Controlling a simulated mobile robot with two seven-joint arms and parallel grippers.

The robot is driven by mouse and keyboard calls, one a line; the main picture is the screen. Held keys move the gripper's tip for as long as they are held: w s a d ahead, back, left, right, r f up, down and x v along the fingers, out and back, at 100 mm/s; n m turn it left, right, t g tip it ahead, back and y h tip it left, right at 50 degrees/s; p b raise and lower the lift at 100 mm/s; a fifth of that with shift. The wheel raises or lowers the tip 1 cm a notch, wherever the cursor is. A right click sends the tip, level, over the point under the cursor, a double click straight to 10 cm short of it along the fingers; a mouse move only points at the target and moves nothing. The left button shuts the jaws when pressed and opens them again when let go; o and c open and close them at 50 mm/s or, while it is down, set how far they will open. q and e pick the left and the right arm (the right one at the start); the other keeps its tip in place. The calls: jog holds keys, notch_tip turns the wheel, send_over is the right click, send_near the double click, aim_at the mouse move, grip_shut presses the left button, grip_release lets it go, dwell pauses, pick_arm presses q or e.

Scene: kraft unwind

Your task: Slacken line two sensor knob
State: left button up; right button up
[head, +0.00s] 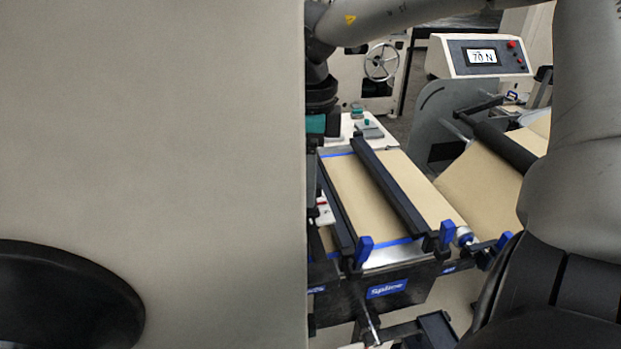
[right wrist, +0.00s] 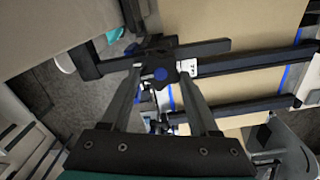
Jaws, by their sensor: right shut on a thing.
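In the right wrist view the two fingers of my right gripper (right wrist: 162,75) are closed around a small dark knob with a blue centre (right wrist: 160,73). The knob sits at a black bracket (right wrist: 112,64) beside the kraft web. A small white label (right wrist: 188,67) is beside it, its text too small to read. In the head view only the teal and black wrist part of the right gripper (head: 318,123) shows, at the edge of a large beige surface. Its fingertips and the knob are hidden there. My left gripper is not in view.
The large beige surface (head: 150,130) blocks the left half of the head view. Kraft web (head: 365,195) runs under black bars (head: 390,187) at the splice table (head: 410,275). A display box (head: 482,57) reads 70 N. A handwheel (head: 381,62) stands behind.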

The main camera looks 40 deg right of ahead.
jog(key=n+b, duration=0.2)
jog(key=n, duration=0.1)
jog(key=shift+w+f+n, duration=0.1)
jog(key=shift+n, duration=0.3)
jog(key=n+b, duration=0.1)
jog(key=n, duration=0.1)
jog(key=shift+n, duration=0.3)
jog(key=n, duration=0.2)
jog(key=shift+w+d+n+b, duration=0.1)
jog(key=shift+n+b, duration=0.2)
jog(key=shift+n, duration=0.1)
jog(key=n, duration=0.2)
jog(key=shift+n, duration=0.4)
jog(key=n, duration=0.3)
jog(key=shift+w+f+n, duration=0.1)
jog(key=shift+n, duration=0.2)
jog(key=n, duration=0.6)
jog(key=shift+w+a, duration=0.1)
jog(key=shift+a, duration=0.15)
jog(key=shift+n, duration=0.3)
